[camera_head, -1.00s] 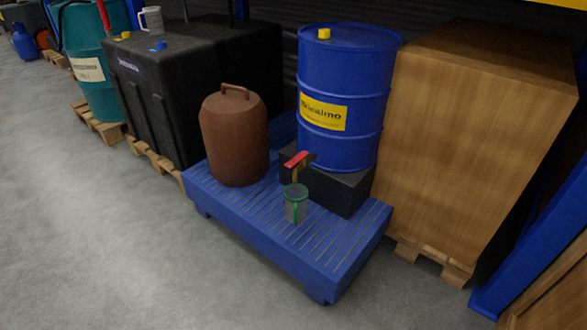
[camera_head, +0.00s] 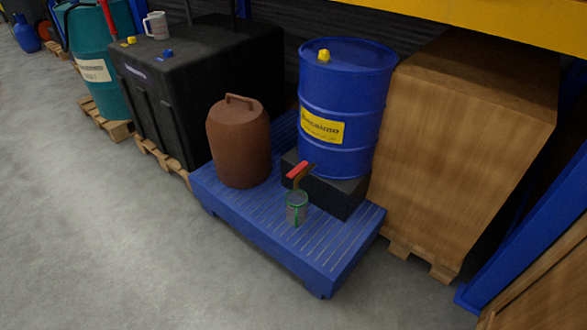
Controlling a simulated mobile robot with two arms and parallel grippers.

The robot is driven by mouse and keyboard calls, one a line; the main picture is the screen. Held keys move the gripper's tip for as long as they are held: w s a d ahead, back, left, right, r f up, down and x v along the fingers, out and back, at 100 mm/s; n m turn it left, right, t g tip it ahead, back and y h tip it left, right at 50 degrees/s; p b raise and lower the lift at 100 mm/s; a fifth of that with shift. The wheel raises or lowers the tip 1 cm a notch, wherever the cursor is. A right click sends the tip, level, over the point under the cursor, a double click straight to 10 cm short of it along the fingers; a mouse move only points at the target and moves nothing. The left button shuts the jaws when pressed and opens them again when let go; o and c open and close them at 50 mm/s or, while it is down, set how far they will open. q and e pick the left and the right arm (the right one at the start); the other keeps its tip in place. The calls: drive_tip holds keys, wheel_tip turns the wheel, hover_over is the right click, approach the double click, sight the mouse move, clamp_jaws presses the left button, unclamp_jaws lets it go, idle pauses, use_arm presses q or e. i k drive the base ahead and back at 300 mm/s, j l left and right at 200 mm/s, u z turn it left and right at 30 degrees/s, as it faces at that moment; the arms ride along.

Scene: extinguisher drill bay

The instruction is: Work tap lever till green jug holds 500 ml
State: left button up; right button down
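A blue drum (camera_head: 345,110) with a yellow label and yellow cap stands on a black block on a blue slatted spill pallet. A tap with a red lever (camera_head: 298,170) comes out at the drum's lower front, above the green jug. The green jug (camera_head: 297,208), see-through with a green rim and handle, stands upright on the pallet below the tap. Its liquid level is too small to tell. Neither of my grippers shows in the head view.
A brown canister (camera_head: 239,145) stands on the blue pallet (camera_head: 262,243), left of the jug. A large wooden box (camera_head: 470,140) stands to the right, beside a blue rack post (camera_head: 525,235). A black tank (camera_head: 195,85) stands behind left, with a white mug (camera_head: 157,25) on top. Grey floor in front is clear.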

sight(294, 174)
drive_tip(key=i+j+z, duration=0.15)
drive_tip(key=z, duration=0.5)
drive_tip(key=i+j+z, duration=0.15)
drive_tip(key=j, duration=0.2)
drive_tip(key=i+j+z, duration=0.15)
drive_tip(key=j, duration=0.25)
drive_tip(key=i+j+z, duration=0.1)
drive_tip(key=j, duration=0.3)
drive_tip(key=i+j+z, duration=0.15)
drive_tip(key=j, duration=0.25)
drive_tip(key=i+j+z, duration=0.15)
drive_tip(key=j, duration=0.25)
drive_tip(key=i+j, duration=0.1)
drive_tip(key=j, duration=0.3)
drive_tip(key=i+j, duration=0.1)
drive_tip(key=j, duration=0.3)
drive_tip(key=i+j, duration=0.1)
drive_tip(key=j, duration=0.3)
drive_tip(key=i+j, duration=0.1)
drive_tip(key=j, duration=0.3)
